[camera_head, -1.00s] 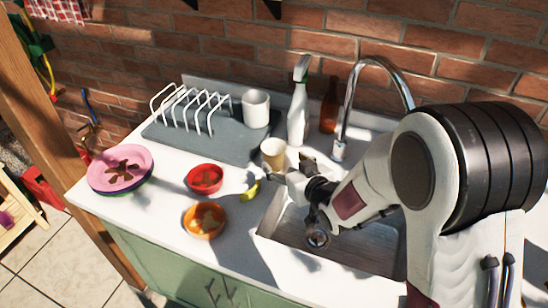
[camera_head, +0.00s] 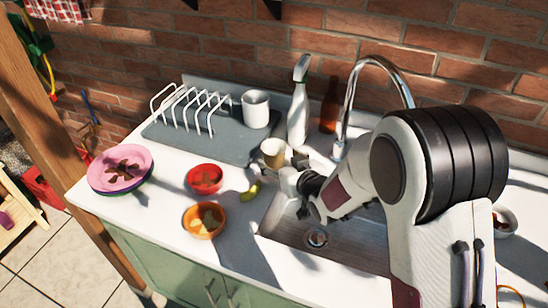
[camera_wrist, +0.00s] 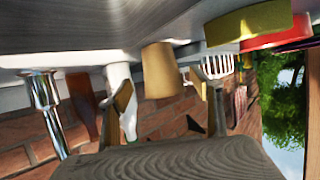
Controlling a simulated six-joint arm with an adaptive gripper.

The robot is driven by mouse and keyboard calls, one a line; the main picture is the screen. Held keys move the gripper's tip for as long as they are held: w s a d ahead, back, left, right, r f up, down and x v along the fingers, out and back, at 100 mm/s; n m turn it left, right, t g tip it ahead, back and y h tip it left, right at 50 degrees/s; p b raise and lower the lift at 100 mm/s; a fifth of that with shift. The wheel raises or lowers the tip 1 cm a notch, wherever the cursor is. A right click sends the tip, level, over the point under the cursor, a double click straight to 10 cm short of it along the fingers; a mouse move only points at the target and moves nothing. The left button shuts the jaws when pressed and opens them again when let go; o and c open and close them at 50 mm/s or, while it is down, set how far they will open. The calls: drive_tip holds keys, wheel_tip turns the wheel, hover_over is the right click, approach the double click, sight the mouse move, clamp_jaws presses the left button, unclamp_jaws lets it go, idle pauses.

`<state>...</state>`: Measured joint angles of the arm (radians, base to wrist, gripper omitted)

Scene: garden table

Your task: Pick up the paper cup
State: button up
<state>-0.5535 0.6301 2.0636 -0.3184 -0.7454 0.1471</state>
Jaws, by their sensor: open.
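The tan paper cup (camera_head: 273,151) stands on the white counter between the grey drying mat and the sink. My gripper (camera_head: 281,166) is right beside it, on the sink side, and hides part of its lower right. In the wrist view, which is upside down, the paper cup (camera_wrist: 161,72) appears in the gap between the two spread fingers of my gripper (camera_wrist: 160,92). The fingers are open and the cup is not gripped. How deep the cup sits between them is hard to tell.
A white spray bottle (camera_head: 298,115) and a brown bottle (camera_head: 329,106) stand behind. The faucet (camera_head: 346,105) rises by the sink (camera_head: 290,230).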

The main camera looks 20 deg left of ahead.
sight(270, 152)
drive_tip(key=shift+x, duration=2)
drive_tip(key=shift+s+a, duration=0.1)
drive_tip(key=c, duration=0.9)
